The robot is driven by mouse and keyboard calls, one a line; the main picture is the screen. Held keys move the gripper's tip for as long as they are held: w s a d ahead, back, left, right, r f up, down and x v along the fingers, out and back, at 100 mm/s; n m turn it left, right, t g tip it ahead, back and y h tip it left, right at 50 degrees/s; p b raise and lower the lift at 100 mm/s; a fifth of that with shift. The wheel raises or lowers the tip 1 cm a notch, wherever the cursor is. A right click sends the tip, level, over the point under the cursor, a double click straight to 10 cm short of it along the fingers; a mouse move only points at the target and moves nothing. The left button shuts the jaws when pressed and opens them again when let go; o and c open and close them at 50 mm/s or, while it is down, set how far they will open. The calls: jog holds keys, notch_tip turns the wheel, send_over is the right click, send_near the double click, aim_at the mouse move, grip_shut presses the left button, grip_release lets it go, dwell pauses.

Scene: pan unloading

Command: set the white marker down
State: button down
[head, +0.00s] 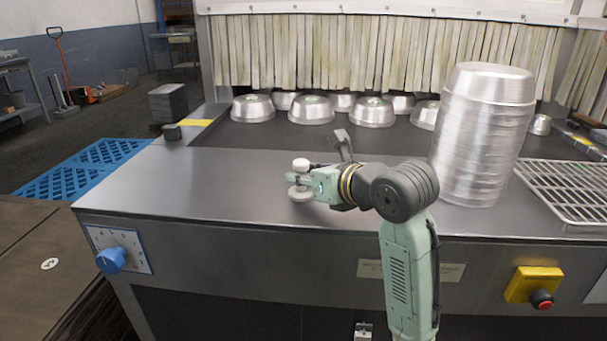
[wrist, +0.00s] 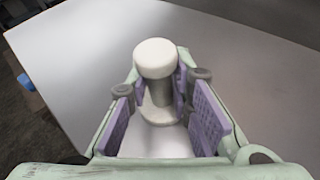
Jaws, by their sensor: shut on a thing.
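The white marker has a round white cap (wrist: 155,57), a grey stem and a wide pale disc base (head: 300,194). It stands upright between the purple-padded fingers of my gripper (wrist: 158,88), which is shut on its stem. In the head view my gripper (head: 303,181) reaches left over the front part of the steel counter (head: 200,180), with the marker at its tip. The base is close to the counter top; I cannot tell whether it touches. Part of the stem is hidden by the fingers.
A tall stack of metal pans (head: 483,135) stands to the right of my arm, beside a wire rack (head: 570,188). Several upturned pans (head: 311,110) sit on the dark belt behind, before a strip curtain (head: 350,50). The counter left of my gripper is clear.

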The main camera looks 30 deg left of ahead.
jog(key=shift+f, duration=0.15)
jog(key=c, duration=1.4)
grip_release()
jog(key=shift+c, duration=0.2)
